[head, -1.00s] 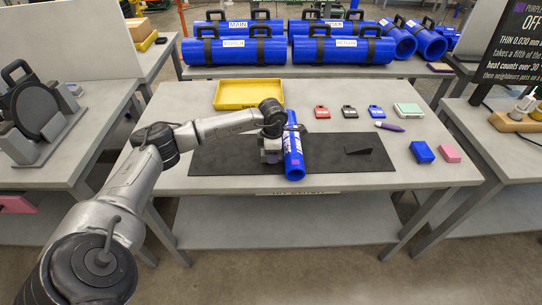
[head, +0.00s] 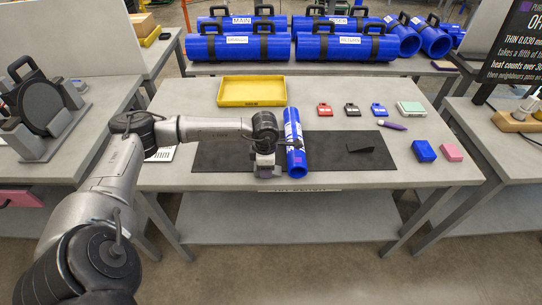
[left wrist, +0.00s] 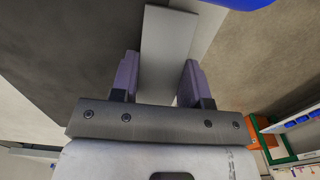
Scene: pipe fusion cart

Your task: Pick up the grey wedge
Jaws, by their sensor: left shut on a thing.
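My left gripper (head: 265,170) is at the front left part of the black mat, just left of a blue pipe (head: 295,150). In the left wrist view its purple fingers (left wrist: 158,82) are shut on a flat grey piece, the grey wedge (left wrist: 166,45), which sticks out beyond the fingertips. In the head view the held wedge is mostly hidden by the gripper. A second, darker wedge (head: 362,147) lies on the mat to the right of the pipe. My right gripper is not in view.
The black mat (head: 330,175) covers the bench front. A yellow tray (head: 251,103) stands behind it. Red (head: 324,110), black (head: 351,110) and blue (head: 378,110) small items sit at the back. Blue (head: 423,151) and pink (head: 451,152) blocks lie at right.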

